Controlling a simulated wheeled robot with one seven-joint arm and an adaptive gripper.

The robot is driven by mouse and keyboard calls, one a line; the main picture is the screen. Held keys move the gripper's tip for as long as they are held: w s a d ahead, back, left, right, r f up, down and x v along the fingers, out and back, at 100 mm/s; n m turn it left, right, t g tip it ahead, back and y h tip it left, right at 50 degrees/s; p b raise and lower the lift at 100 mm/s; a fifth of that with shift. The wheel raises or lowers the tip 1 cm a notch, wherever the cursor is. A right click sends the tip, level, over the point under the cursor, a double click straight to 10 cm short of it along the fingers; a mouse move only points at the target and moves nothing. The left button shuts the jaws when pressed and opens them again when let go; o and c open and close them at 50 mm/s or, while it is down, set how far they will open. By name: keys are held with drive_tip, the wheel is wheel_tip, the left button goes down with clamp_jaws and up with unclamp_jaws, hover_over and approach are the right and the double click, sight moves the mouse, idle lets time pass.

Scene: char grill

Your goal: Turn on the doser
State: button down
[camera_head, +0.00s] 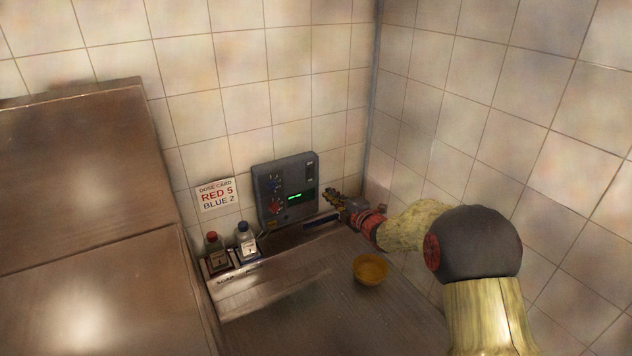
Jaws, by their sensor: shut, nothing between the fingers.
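The doser (286,190) is a dark grey box mounted against the tiled back wall above the counter. Its face has a lit green display (295,197), a blue dial (273,184), a red dial (275,207) and a small switch-like part (310,171) at the upper right. The switch position is too small to tell. My gripper (329,198) is shut and empty, just right of the doser's right edge, pointing left toward it. I cannot tell whether it touches the doser. My arm reaches in from the right.
A red-capped bottle (215,256) and a blue-capped bottle (247,243) stand left of the doser. A dose card (216,195) reads "RED 5, BLUE 2". A yellow bowl (370,269) sits on the metal counter (300,315). A large metal unit (85,200) fills the left.

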sight(311, 172)
drive_tip(key=p+x, duration=0.2)
drive_tip(key=x, duration=0.8)
drive_tip(key=shift+w, duration=0.25)
drive_tip(key=shift+a+f, duration=0.15)
drive_tip(key=shift+a, duration=0.05)
